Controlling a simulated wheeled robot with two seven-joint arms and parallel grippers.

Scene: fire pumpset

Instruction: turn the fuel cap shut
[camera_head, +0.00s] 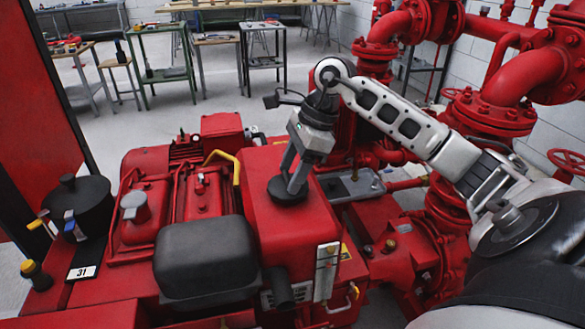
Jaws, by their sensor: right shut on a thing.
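The fuel cap (287,192) is a dark round disc on top of the red tank (262,221) in the middle of the head view. My right gripper (290,186) comes down on it from above, with its arm reaching in from the right. Its fingers are shut on the cap, which sits at the tank top. The fingers hide part of the cap, and I cannot tell how far it is turned. My left gripper is not in view.
A yellow handle (223,164) stands just left of the tank. A black rounded box (205,257) lies in front. Workbenches (160,60) stand at the back beyond clear floor.

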